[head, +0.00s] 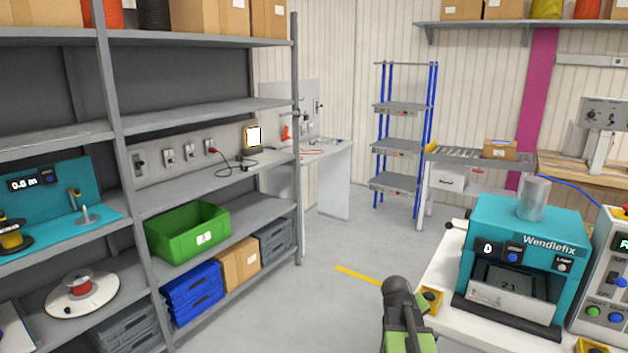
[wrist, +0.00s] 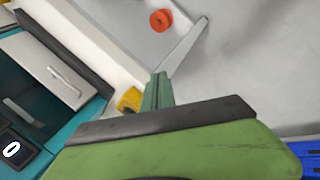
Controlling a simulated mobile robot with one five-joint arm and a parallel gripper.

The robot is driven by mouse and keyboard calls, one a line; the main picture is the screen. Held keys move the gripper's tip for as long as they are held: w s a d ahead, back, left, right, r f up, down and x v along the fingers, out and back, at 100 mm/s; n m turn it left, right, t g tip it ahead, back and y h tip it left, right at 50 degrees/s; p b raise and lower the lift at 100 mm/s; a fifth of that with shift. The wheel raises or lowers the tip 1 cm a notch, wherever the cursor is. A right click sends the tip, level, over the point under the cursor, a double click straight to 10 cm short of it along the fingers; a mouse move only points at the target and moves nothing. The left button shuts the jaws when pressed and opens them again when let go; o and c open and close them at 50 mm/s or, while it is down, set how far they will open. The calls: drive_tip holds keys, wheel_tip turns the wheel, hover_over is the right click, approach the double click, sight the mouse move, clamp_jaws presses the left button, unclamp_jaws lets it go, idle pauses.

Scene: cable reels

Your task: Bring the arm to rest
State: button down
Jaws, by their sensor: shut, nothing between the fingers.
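My gripper (wrist: 157,88) shows in the wrist view as narrow green-grey fingers beyond a dark bar and a green body. The fingers are together with nothing between them. They point over the edge of a white worktop and the grey floor. In the head view my arm (head: 398,300), dark with green parts, rises at the bottom edge, left of the white machine table (head: 447,262). The fingers cannot be made out there.
Shelving (head: 297,140) with a green crate (head: 187,238) stands left. A blue-posted rack (head: 402,107) stands behind. Grey floor (head: 325,310) between is clear.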

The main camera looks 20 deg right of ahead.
drive_tip(key=s+a+g+y+p, duration=0.1)
drive_tip(key=a+y+p, duration=0.1)
drive_tip(key=a, duration=1.5)
drive_tip(key=s+a+r+g+y+p, duration=0.1)
drive_tip(key=a+y, duration=0.3)
drive_tip(key=a, duration=1.3)
drive_tip(key=shift+s+a+r+p, duration=0.2)
drive_tip(key=shift+s+a+p, duration=0.05)
drive_tip(key=shift+s+p, duration=0.3)
